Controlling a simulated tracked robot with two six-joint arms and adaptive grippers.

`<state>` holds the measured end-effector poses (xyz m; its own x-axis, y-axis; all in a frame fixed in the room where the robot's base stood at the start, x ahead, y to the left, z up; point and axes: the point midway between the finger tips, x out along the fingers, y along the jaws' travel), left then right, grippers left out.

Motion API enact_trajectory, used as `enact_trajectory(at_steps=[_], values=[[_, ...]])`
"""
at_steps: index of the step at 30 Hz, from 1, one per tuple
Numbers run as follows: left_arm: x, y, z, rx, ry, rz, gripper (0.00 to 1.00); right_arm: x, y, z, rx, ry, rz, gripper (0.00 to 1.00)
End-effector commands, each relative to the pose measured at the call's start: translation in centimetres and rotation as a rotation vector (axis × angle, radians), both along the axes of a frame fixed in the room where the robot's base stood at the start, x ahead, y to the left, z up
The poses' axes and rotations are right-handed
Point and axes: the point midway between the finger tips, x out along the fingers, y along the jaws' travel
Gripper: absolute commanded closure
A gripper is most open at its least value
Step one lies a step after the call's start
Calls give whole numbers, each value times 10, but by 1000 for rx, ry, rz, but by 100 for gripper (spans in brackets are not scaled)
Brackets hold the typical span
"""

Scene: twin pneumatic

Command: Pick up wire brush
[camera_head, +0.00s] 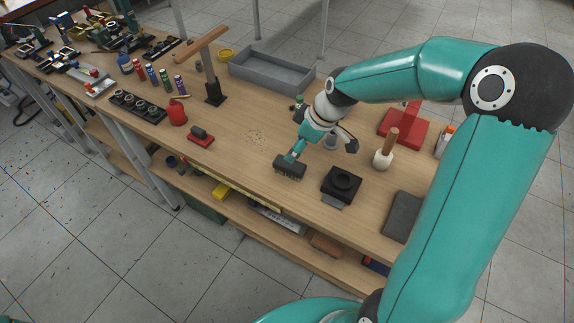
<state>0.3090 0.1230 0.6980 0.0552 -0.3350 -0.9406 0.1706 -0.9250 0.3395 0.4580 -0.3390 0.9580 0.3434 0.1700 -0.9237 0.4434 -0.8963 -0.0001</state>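My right arm reaches in from the right, with the wrist just above and right of the brush. One dark finger shows to the right, pointing down. The other finger is mostly hidden, so the grip is unclear. My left gripper is not in view.
A black square fixture (341,185) stands right of the brush, with a wooden-handled white tool (384,153) beyond. A red-and-black block (200,136) and red bottle (177,112) stand left. A grey tray (270,70) lies behind.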

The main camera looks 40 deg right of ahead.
Motion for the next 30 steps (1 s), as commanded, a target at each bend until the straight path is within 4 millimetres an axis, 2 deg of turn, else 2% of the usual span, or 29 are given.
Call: enact_trajectory(at_steps=[3, 9, 17, 23, 27, 30], values=[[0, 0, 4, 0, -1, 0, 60, 10, 7, -25, 3, 7, 5, 29], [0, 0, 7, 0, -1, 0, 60, 22, 13, -54, 0, 2, 7, 29], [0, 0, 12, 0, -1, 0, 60, 28, 16, -66, 1, 3, 8, 29], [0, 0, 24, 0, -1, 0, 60, 39, 20, -87, 1, 5, 8, 29], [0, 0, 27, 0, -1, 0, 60, 45, 22, -103, 1, 2, 8, 29], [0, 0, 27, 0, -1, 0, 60, 47, 23, -107, 0, 0, 8, 29]])
